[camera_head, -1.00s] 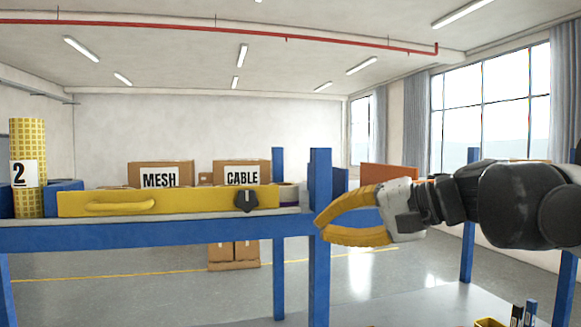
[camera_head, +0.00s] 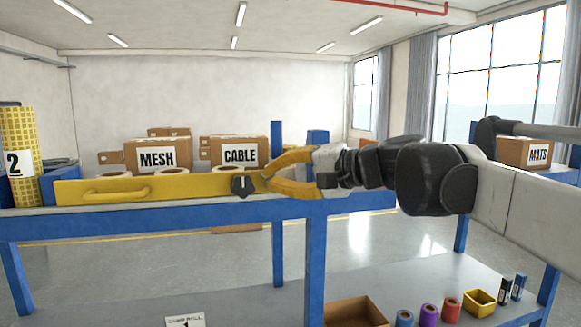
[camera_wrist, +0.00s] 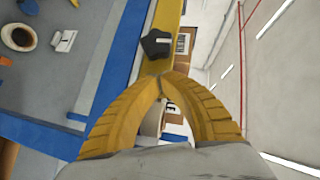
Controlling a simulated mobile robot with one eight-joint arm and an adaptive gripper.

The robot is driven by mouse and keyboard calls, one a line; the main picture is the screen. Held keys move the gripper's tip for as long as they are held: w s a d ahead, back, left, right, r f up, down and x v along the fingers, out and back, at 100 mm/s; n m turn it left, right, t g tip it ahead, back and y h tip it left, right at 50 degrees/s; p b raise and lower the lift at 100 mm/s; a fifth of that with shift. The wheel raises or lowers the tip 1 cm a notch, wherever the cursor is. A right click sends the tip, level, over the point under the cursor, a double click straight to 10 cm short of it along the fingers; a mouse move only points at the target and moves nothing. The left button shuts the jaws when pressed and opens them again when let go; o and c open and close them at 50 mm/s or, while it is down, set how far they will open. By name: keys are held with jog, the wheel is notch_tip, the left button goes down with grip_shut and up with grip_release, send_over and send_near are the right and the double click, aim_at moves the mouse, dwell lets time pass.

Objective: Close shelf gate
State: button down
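The shelf gate is a long yellow bar (camera_head: 205,189) with a yellow handle (camera_head: 117,194) at its left and a black knob (camera_head: 242,186) near its right end. It lies level along the front of the shelf's upper deck. My gripper (camera_head: 267,179) has its yellow fingers at the bar's right end, just right of the knob. In the wrist view the fingertips (camera_wrist: 161,77) meet with nothing visible between them, and the black knob (camera_wrist: 156,44) is just beyond them. The fingers hide the gate's right end, so I cannot tell whether they touch it.
The blue shelf frame (camera_head: 316,250) stands below and behind my gripper. MESH (camera_head: 157,157) and CABLE (camera_head: 239,154) boxes stand behind the gate. A yellow roll (camera_head: 19,130) is at the left. The lower shelf holds an open box (camera_head: 355,312), coloured rolls and a yellow bin (camera_head: 480,302).

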jog(key=shift+s+a+f, duration=0.15)
jog(key=shift+s+a, duration=0.25)
jog(key=shift+a, duration=0.25)
jog(key=shift+w+f, duration=0.1)
jog(key=shift+w, duration=0.05)
